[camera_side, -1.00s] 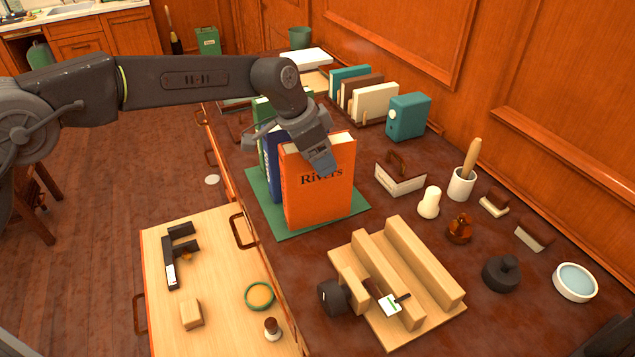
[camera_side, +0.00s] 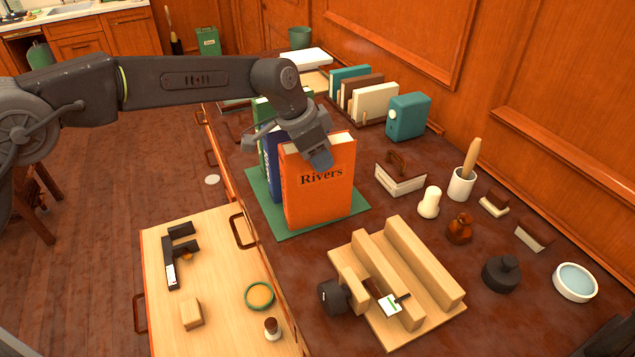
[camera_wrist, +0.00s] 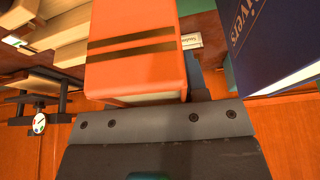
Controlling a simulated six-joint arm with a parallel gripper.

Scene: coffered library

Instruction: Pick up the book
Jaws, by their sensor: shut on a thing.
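The orange book (camera_side: 318,198), marked "Rivers", stands upright at the front of a row on a green mat (camera_side: 352,205). My gripper (camera_side: 313,146) is over its top edge and shut on it, with one dark finger against the front cover. The other finger is hidden behind the book in the side view. In the wrist view the orange book (camera_wrist: 132,60) shows two dark bands, close against my gripper. A blue book (camera_side: 272,160) stands directly behind it; it also shows in the wrist view (camera_wrist: 275,40). The orange book's base appears to rest on the mat.
A green book (camera_side: 262,107) stands behind the blue one. A teal box (camera_side: 408,117) and several books are behind. A white-sided block (camera_side: 400,183) and small jars are to the right.

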